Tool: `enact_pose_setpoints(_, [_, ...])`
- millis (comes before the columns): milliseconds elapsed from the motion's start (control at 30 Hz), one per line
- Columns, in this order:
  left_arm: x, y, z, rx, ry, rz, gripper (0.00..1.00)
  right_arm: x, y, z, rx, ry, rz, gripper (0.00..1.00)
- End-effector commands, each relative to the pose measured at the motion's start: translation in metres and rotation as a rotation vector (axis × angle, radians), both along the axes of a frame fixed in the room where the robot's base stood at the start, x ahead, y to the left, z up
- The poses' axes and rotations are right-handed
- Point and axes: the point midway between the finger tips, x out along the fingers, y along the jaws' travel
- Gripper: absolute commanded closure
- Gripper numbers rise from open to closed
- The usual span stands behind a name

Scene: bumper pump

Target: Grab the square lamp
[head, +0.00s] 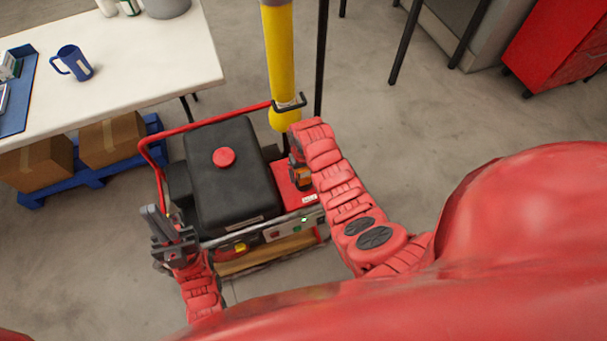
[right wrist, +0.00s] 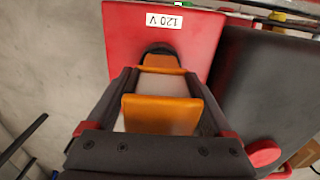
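The square lamp (right wrist: 163,113), an orange and whitish block, is near the red panel marked 120 V in the right wrist view. In the head view the lamp (head: 300,178) shows as a small orange and black shape at the generator's right side, partly hidden by my right arm. My right gripper (right wrist: 160,72) has one dark finger on each side of the lamp, close to its sides. I cannot tell whether the fingers press on it. My left gripper (head: 164,224) is at the generator's front left corner, away from the lamp; its finger gap is unclear.
The generator (head: 232,180) has a black tank, a red cap (head: 224,157) and a red tubular frame. A yellow post (head: 281,60) stands right behind it. A white table (head: 130,50) is at upper left, with boxes (head: 112,138) on a blue pallet below.

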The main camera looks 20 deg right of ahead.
Motion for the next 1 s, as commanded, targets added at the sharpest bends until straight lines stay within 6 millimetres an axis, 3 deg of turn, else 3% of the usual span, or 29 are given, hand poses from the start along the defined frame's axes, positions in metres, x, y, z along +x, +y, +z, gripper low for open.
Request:
enact_pose_setpoints(33, [-0.0001,0.0000,0.0000,0.000,0.000,0.000,1.00,0.0001,0.0000,0.0001,0.000,0.000,0.000,0.25])
enact_pose_setpoints(400, [0.0000,0.0000,0.0000,0.000,0.000,0.000,1.00,0.0003,0.0000,0.0003,0.000,-0.001,0.000,0.92])
enact_pose_setpoints(467, [0.0000,0.0000,0.0000,0.000,0.000,0.000,1.00,0.0003,-0.0001,0.0004,0.000,-0.001,0.000,1.00])
enact_pose_setpoints(1000, [0.0000,0.0000,-0.0035,0.000,0.000,0.000,1.00,0.0025,0.0000,0.0078,0.000,-0.007,0.001,1.00])
